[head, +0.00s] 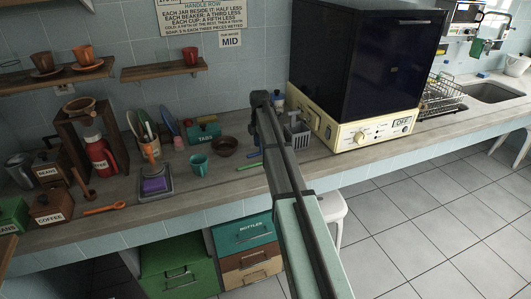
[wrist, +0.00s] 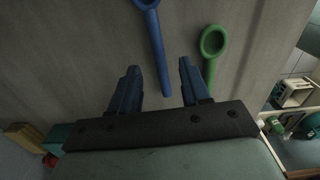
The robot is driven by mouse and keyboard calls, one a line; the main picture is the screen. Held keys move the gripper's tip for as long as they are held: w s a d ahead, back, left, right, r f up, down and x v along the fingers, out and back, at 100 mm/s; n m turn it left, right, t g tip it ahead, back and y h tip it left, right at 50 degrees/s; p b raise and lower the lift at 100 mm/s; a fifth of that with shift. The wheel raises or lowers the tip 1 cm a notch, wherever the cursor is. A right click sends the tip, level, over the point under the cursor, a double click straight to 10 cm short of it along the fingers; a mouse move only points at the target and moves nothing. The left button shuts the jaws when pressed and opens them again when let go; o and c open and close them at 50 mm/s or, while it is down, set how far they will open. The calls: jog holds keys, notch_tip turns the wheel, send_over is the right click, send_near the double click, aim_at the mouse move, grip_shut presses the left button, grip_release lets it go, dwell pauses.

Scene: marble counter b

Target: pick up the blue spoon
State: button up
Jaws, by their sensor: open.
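The blue spoon (wrist: 152,38) lies on the counter in the wrist view, its bowl cut off at the top edge. Its handle runs down between the two blue fingers of my gripper (wrist: 159,66), which is open. Whether the fingers touch the handle I cannot tell. In the head view a short piece of the blue spoon (head: 254,154) shows left of my arm, and the arm hides the rest of it and the gripper.
A green spoon (wrist: 211,47) lies just right of the right finger in the wrist view. A cream machine (head: 360,132) and grey basket (head: 297,136) stand to the right.

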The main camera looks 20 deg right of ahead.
notch_tip(320, 180, down, 2)
jog(key=shift+f, duration=0.25)
grip_shut()
dwell(0.3)
